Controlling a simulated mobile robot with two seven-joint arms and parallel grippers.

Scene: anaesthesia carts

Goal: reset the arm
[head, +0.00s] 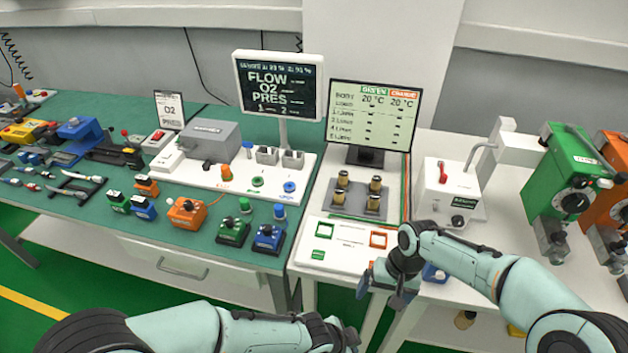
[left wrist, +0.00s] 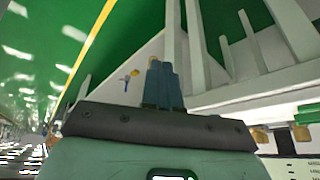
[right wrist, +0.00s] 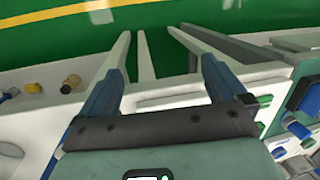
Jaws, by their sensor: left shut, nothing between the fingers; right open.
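My right arm comes in from the right in the head view. Its gripper (head: 384,288) points down at the front edge of the white bench, beside the white board with green and red squares. In the right wrist view the right gripper (right wrist: 158,78) has its two blue fingers wide apart with nothing between them. My left arm lies low along the bottom of the head view, with its gripper end (head: 345,335) in front of the benches. In the left wrist view the left gripper (left wrist: 162,82) has its fingers together and empty.
A white box with a red lever (head: 450,190) and a green vaporizer (head: 566,185) stand right. The green-topped bench (head: 100,215) holds many devices. Floor shows lower left.

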